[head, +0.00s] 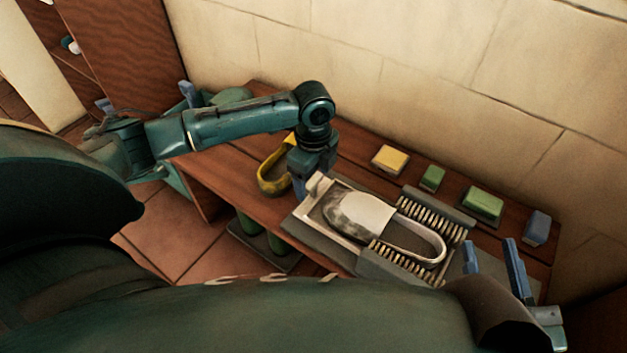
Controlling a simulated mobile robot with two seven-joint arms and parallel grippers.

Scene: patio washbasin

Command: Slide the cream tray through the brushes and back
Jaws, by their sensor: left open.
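The cream tray (309,219) lies on the wooden table with its right part between two grey brushes. The far brush (433,214) and the near brush (391,265) have cream bristles facing inward. A sandal (362,217) with a pale, grey-stained band rests on the tray, its right end between the bristles. My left gripper (306,183) points down at the tray's left end, beside a small cream knob (318,184). It is open; its fingers are partly hidden, and I cannot tell whether they touch the knob. My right gripper (492,257) is open and empty near the table's right front.
A yellow sandal (271,178) lies left of my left gripper. A yellow block (390,160), two green blocks (432,178) (484,204) and a blue block (537,228) stand along the back by the tiled wall (420,60). Green boots (251,232) are below the table's front.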

